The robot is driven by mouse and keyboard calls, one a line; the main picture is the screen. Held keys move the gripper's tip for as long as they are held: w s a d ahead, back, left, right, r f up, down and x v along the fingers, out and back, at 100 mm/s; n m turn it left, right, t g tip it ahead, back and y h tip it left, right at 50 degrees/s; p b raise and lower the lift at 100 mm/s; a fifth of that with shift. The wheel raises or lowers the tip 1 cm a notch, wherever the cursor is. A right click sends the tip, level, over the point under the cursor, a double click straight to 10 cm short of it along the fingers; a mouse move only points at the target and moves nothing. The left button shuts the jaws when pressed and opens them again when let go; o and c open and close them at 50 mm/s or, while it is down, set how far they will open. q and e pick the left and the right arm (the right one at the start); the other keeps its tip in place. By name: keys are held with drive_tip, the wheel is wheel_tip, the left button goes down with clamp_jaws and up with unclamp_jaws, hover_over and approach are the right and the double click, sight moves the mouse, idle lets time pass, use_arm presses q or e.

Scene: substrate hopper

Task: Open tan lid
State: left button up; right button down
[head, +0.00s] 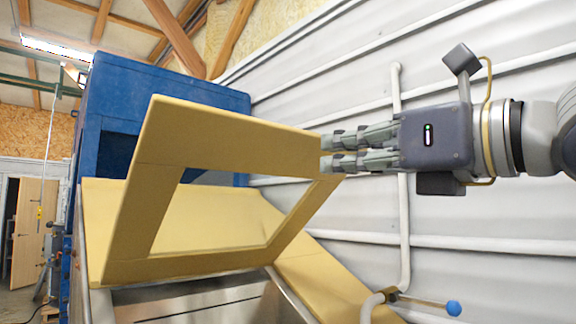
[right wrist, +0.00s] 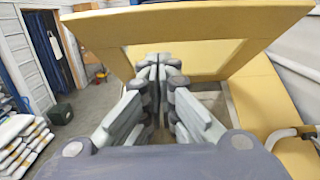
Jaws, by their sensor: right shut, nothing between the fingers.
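The tan lid (head: 220,136) is a frame with a large rectangular opening. It stands tilted up over the hopper, its free edge raised and its lower edge near the hopper's rim. In the right wrist view the lid (right wrist: 190,28) spans the top, beyond my fingers. My right gripper (head: 326,152) comes in from the right, its fingertips at the lid's right edge; I cannot tell whether they touch it. It is shut and empty, and its fingers (right wrist: 153,75) meet in the right wrist view. My left gripper is in neither view.
The tan hopper rim (head: 325,284) surrounds a metal-walled opening. A pipe with a blue-knobbed lever (head: 453,307) is at the lower right. A blue cabinet (head: 190,92) stands behind, beside a white ribbed wall. White sacks (right wrist: 22,138) are stacked at left in the wrist view.

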drive_tip(key=p, duration=0.5)
approach(257, 143)
wheel_tip(257, 143, down, 2)
drive_tip(key=w+a, duration=0.2)
drive_tip(key=shift+w+a+r+p, duration=0.15)
drive_tip(key=shift+w+r+p, duration=0.15)
drive_tip(key=shift+r+p, duration=0.3)
drive_tip(key=shift+w+a+r+p, duration=0.1)
drive_tip(key=shift+w+r+p, duration=0.25)
drive_tip(key=shift+r+p, duration=0.2)
drive_tip(key=shift+w+a, duration=0.1)
drive_tip(key=shift+w, duration=0.05)
drive_tip(key=shift+f, duration=0.1)
